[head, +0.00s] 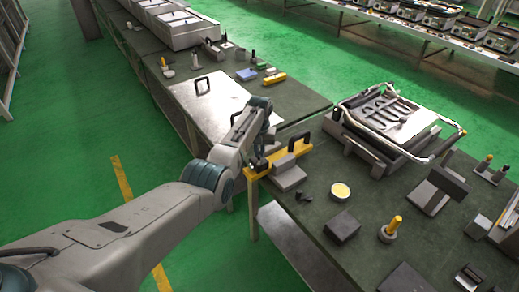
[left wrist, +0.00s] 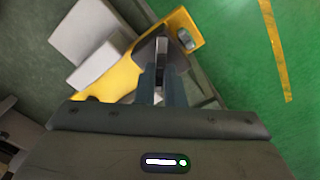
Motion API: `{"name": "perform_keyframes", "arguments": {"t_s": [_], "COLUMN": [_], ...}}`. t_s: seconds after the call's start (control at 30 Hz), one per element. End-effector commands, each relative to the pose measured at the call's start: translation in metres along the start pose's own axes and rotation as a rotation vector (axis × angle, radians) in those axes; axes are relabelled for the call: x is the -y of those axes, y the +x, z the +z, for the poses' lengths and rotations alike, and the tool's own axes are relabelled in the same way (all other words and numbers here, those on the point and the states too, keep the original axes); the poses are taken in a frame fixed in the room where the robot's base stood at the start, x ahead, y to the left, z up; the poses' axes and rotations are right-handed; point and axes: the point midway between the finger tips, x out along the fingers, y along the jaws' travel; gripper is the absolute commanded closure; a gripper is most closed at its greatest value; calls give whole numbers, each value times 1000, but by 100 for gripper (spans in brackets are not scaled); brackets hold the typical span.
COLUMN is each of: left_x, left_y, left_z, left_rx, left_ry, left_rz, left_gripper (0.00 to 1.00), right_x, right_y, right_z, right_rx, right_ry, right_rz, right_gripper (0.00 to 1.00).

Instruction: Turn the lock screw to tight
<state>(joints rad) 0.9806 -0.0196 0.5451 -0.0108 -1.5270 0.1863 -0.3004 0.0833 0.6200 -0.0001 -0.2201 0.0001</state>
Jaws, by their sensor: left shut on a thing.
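A yellow bar (head: 281,158) with a black handle (head: 300,143) lies at the near left corner of the right-hand table. My left gripper (head: 259,158) reaches down onto its left end. In the left wrist view, the fingers of my left gripper (left wrist: 161,82) are shut on a small grey upright piece, which looks like the lock screw (left wrist: 161,50), at the yellow bar (left wrist: 180,25). The fingers hide part of it, and I cannot tell how tight it is. A small metal part (left wrist: 187,40) sits at the bar's end. My right gripper is out of view.
Grey blocks (head: 288,178) lie against the yellow bar. The table (head: 330,240) also bears a dark box (head: 342,227), a round yellow-topped piece (head: 340,191), a yellow-tipped post (head: 391,228) and a large grey fixture (head: 385,125). Open green floor (head: 90,150) lies left.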

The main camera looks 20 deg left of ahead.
Motion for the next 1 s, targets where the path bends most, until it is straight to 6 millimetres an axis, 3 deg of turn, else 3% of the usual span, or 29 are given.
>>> {"name": "perform_keyframes", "arguments": {"t_s": [0.6,1.0], "left_x": [0,0], "left_y": [-3,-2], "left_z": [-1,-2], "left_rx": [-5,-6], "left_ry": [567,794], "left_rz": [-1,-1], "left_gripper": [100,100], "right_x": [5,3], "right_y": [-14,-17], "right_z": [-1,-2], "right_rx": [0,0], "right_ry": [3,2], "right_rz": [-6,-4], "right_gripper": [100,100]}}
